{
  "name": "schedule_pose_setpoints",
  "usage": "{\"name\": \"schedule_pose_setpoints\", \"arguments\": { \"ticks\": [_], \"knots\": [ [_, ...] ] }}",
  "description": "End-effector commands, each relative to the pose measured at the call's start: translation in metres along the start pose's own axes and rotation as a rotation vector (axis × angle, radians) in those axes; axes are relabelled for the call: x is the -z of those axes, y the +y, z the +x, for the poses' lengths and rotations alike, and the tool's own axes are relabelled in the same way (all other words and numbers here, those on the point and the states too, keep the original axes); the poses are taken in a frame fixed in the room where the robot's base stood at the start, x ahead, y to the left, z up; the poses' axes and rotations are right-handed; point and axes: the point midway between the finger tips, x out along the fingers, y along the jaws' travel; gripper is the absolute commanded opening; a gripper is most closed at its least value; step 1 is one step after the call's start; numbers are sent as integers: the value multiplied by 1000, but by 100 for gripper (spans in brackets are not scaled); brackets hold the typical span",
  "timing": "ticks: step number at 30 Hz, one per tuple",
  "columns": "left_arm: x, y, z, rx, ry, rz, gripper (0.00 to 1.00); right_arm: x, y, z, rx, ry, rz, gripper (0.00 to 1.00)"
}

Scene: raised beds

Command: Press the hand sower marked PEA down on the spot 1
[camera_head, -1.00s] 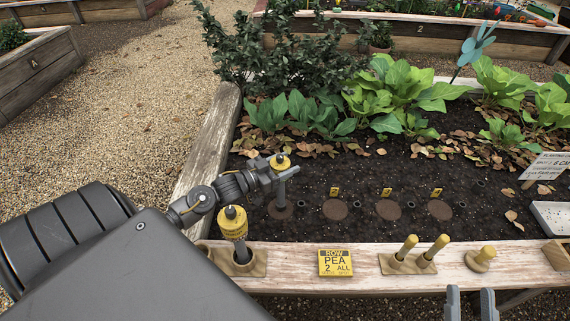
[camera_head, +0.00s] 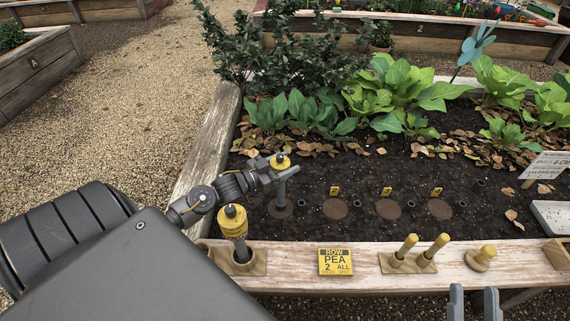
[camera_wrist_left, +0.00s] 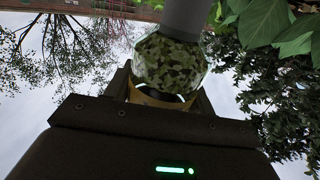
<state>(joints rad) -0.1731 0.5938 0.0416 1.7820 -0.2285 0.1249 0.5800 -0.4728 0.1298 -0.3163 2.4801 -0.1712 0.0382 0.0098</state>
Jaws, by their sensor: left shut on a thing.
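My left gripper (camera_head: 272,173) is shut on a hand sower with a yellow top (camera_head: 281,160) and a grey shaft (camera_head: 282,190). The sower stands about upright over the leftmost round brown spot (camera_head: 280,210). Its foot seems to be at the soil there, but I cannot tell how firmly it touches. Its marking and that spot's tag cannot be read. My right gripper (camera_head: 474,303) is open and empty at the bottom right.
A second yellow sower (camera_head: 232,225) stands in a wooden holder on the bed's front edge. A yellow card (camera_head: 335,262) reads ROW PEA 2 ALL. Wooden pegs (camera_head: 405,247) stand right of it. Three more tagged spots, including one (camera_head: 335,209), lie to the right on bare soil.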

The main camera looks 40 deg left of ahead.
Motion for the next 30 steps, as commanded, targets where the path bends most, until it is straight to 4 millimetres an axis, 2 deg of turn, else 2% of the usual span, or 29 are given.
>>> {"name": "schedule_pose_setpoints", "arguments": {
  "ticks": [4, 17, 30],
  "knots": [
    [0, 0, -1, 0, -5, -2, 32, 8, 4, 2, -10, 34, -4, 36],
    [15, 0, 0, 0, -1, -1, 32, -28, 8, -4, -21, -245, -6, 36],
    [27, 0, 0, 0, 0, 0, 32, -60, 15, -22, -43, -503, -8, 36]
  ]
}}
